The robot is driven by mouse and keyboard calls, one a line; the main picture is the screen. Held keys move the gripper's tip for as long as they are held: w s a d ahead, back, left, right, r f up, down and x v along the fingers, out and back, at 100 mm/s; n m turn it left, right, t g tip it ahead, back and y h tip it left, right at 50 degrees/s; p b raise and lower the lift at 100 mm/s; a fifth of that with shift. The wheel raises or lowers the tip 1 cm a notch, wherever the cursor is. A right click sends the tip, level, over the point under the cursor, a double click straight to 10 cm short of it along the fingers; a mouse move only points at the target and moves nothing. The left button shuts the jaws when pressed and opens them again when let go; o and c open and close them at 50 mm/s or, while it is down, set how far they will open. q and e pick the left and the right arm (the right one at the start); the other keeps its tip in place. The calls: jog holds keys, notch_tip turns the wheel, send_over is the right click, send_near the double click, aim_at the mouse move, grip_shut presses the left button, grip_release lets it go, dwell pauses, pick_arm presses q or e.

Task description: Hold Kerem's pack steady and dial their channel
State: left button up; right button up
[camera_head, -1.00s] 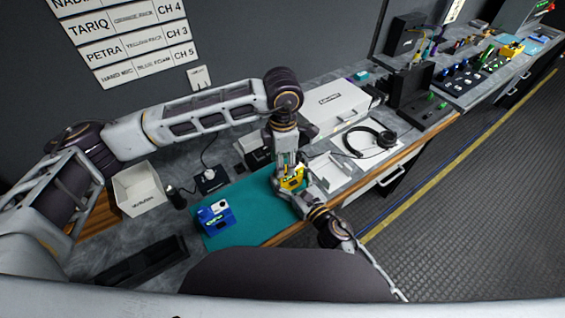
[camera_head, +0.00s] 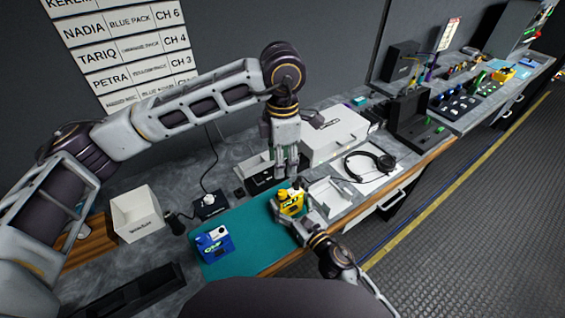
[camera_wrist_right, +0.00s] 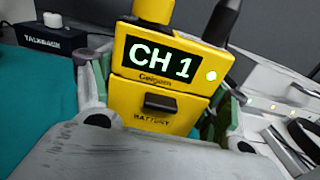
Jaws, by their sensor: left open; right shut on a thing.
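A yellow pack (camera_head: 291,203) stands on the teal mat (camera_head: 255,212). In the right wrist view the yellow pack (camera_wrist_right: 160,80) shows "CH 1" on its lit screen, a green light beside it, a yellow knob and a black antenna on top. My right gripper (camera_head: 298,220) is shut on it, one finger on each side. My left gripper (camera_head: 285,172) is open and empty just above the pack, pointing down. A blue pack (camera_head: 214,244) stands on the mat to the left. The wall chart (camera_head: 135,45) lists names, packs and channels; Kerem's row at its top is mostly cut off.
A white case (camera_head: 335,137) is behind, and a headset (camera_head: 369,166) lies on the right. The mat between the packs is clear.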

jog(key=o, duration=1.2)
jog(key=shift+o, duration=0.2)
jog(key=shift+s+d, duration=0.1)
jog(key=shift+s, duration=0.05)
jog(key=shift+v, duration=5.85)
jog(key=shift+r, duration=0.2)
notch_tip(320, 180, up, 9)
jog(key=p, duration=0.9)
jog(key=shift+r+p, duration=0.4)
jog(key=shift+p, duration=0.2)
